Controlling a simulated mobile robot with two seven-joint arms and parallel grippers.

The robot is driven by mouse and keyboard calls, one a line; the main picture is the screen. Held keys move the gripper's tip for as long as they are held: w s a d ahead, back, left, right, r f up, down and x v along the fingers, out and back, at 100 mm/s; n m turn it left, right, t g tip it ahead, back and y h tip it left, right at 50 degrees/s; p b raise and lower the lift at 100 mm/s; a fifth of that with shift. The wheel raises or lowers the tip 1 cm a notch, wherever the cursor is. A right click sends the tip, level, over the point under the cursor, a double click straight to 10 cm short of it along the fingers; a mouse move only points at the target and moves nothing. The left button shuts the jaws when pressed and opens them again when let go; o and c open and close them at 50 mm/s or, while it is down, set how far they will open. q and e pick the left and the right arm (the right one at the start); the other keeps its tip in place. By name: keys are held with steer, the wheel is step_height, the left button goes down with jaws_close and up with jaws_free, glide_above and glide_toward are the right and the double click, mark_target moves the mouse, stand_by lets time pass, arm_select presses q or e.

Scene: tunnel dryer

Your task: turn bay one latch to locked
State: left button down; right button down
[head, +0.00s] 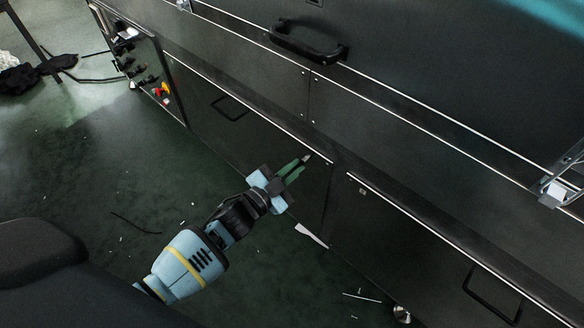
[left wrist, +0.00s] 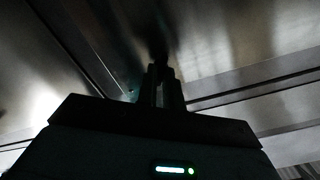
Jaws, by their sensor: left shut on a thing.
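My left gripper (head: 298,165) reaches the upper right corner of a dark lower panel (head: 225,120), just under its bright top edge. Its green fingers are close together on the bay one latch (head: 307,158), of which only a small pale tip shows past the fingertips. In the left wrist view the left gripper (left wrist: 166,80) is a dark outline, with its two fingers nearly together and pointing at a dark shape against the metal panels. The latch's turn angle cannot be told, as the fingers cover most of it. My right gripper is in neither view.
A second lower panel (head: 400,240) with a bar handle (head: 490,296) is at the right. A large black handle (head: 308,42) juts from the upper panel. A control box (head: 140,62) with red and yellow buttons stands at the left. A pale wedge-like piece (head: 311,235) and scraps lie on the green floor.

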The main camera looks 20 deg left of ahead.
arm_select(q)
steer(key=m, duration=0.3)
steer(key=shift+f, duration=0.1)
steer(key=shift+d+f+m+b, duration=0.1)
steer(key=shift+m+b, duration=0.2)
steer(key=shift+m, duration=1.8)
steer(key=shift+f+m+b, duration=0.1)
steer(key=shift+m+b, duration=0.15)
steer(key=shift+m, duration=1.85)
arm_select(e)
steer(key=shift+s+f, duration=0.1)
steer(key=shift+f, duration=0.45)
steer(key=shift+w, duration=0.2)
arm_select(q)
steer(key=c, duration=1.5)
jaws_free()
steer(key=shift+r, duration=0.1)
steer(key=shift+c, duration=0.2)
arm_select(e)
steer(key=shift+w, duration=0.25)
arm_select(q)
steer(key=shift+s, duration=0.15)
